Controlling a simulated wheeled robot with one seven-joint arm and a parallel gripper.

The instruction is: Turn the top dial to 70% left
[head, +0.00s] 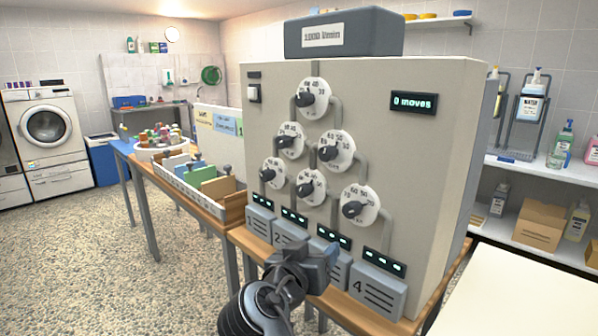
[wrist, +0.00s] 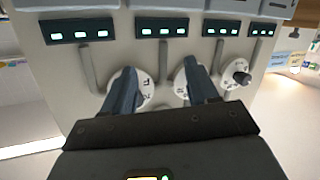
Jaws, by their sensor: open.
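The top dial (head: 318,104) is a white numbered disc with a black knob, high on the beige panel box (head: 385,150). Numbers show along its upper rim, too small to read surely. Its knob sits toward the disc's left; I cannot tell its exact setting. Several similar dials sit below it in two rows. My gripper (head: 318,258) is low in front of the box, near the bottom number plates, well below the top dial. In the wrist view my gripper's fingers (wrist: 163,82) are spread, with nothing between them, and partly cover two lower dials. The top dial cannot be made out there.
A display (head: 413,102) reads "0 moves". Grey pipes join the dials to small lit displays (head: 384,262) above numbered plates (head: 378,290). A grey box (head: 343,33) rests on top. Air before the upper panel is clear.

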